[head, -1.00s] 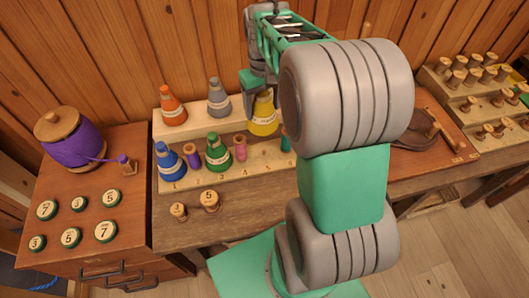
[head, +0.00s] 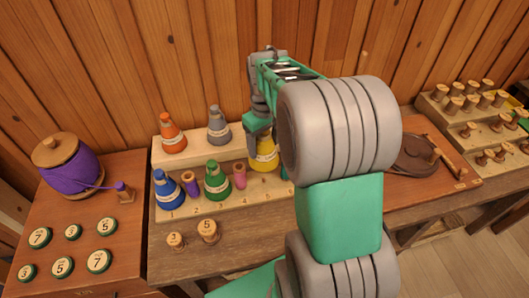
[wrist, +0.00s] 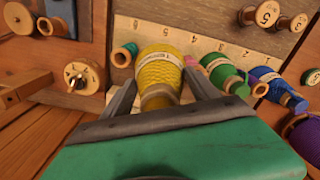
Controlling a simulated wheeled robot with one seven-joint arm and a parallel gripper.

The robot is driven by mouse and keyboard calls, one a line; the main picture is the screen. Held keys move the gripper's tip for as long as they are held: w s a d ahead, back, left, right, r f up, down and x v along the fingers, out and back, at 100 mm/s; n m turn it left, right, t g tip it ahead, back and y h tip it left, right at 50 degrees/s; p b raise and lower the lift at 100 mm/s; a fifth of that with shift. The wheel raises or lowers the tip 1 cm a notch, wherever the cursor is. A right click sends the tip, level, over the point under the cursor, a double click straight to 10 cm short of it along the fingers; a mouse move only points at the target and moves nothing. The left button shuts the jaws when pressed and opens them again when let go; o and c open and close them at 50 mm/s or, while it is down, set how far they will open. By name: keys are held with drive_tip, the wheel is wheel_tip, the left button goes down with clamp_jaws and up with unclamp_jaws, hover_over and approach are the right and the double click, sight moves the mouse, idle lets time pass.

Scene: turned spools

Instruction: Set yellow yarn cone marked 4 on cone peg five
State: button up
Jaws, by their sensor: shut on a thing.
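The yellow yarn cone (head: 264,160) has a pale label band, whose marking I cannot read. My gripper (head: 262,138) is shut on it and holds it upright over the front row of the pale peg rack (head: 220,205). In the wrist view my gripper (wrist: 158,80) has a finger on each side of the yellow cone (wrist: 158,72). The cone is between the pink spool and the teal spool, around place five. Its base appears slightly above the rack, but contact is unclear. Peg five itself is hidden under the cone.
A green cone (head: 216,182) and blue cone (head: 167,190) stand left in the front row. Close neighbours are the pink spool (head: 239,176) and teal spool (wrist: 124,57). Orange (head: 172,135) and grey cones (head: 218,127) stand on the back step.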

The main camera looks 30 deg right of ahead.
drive_tip(key=shift+f+n+b, duration=0.55)
drive_tip(key=shift+f+b, duration=0.7)
drive_tip(key=shift+f, duration=1.25)
drive_tip(key=shift+f+n+b, duration=0.55)
drive_tip(key=shift+f+b, duration=0.7)
drive_tip(key=shift+f, duration=1.25)
drive_tip(key=shift+f, duration=0.6)
drive_tip(key=o, duration=1.6)
wheel_tip(320, 180, up, 11)
drive_tip(key=p, duration=0.7)
